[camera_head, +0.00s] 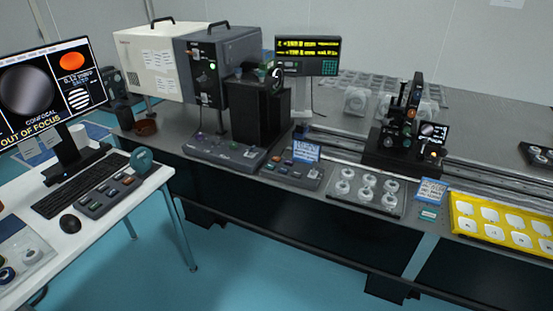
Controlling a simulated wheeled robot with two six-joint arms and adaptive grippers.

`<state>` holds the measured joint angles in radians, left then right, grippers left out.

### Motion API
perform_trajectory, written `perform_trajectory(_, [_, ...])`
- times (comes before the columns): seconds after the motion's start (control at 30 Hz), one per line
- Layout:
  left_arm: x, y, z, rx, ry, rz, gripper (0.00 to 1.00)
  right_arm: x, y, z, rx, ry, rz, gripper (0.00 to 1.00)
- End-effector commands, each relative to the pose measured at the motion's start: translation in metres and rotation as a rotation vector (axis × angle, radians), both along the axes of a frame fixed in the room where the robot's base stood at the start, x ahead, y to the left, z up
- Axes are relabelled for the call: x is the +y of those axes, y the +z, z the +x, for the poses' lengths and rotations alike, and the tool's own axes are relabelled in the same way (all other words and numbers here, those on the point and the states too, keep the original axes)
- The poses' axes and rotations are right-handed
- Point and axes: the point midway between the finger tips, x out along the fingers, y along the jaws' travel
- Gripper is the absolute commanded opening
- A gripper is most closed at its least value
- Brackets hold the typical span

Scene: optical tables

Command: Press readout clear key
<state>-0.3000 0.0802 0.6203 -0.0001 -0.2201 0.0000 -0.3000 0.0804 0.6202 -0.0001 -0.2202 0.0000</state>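A dark digital readout (308,66) with rows of yellow-green characters stands on a pale post at the back of the optical table. Its text and any keys on it are too small to read, so I cannot tell which is the clear key. Neither of my grippers shows in the head view.
The optical table (480,165) has a grey instrument box (235,75), a black stage (258,112), control panels (297,172), a lens tray (364,188) and a yellow tray (500,222). A white desk (50,235) with monitor (45,85) stands at left. The blue floor (260,265) in front is clear.

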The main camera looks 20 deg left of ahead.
Motion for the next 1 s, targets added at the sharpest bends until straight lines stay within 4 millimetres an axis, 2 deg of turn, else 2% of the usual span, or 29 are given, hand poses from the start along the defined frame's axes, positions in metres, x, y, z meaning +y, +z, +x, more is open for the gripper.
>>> perform_trajectory(0.03, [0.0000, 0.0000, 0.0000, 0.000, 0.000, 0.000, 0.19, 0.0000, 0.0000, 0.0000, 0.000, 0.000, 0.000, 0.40])
perform_trajectory(0.17, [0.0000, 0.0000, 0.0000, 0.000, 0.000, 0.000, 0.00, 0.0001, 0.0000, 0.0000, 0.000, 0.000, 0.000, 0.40])
perform_trajectory(1.0, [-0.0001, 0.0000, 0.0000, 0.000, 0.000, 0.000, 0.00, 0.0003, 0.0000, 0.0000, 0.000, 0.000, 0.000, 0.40])
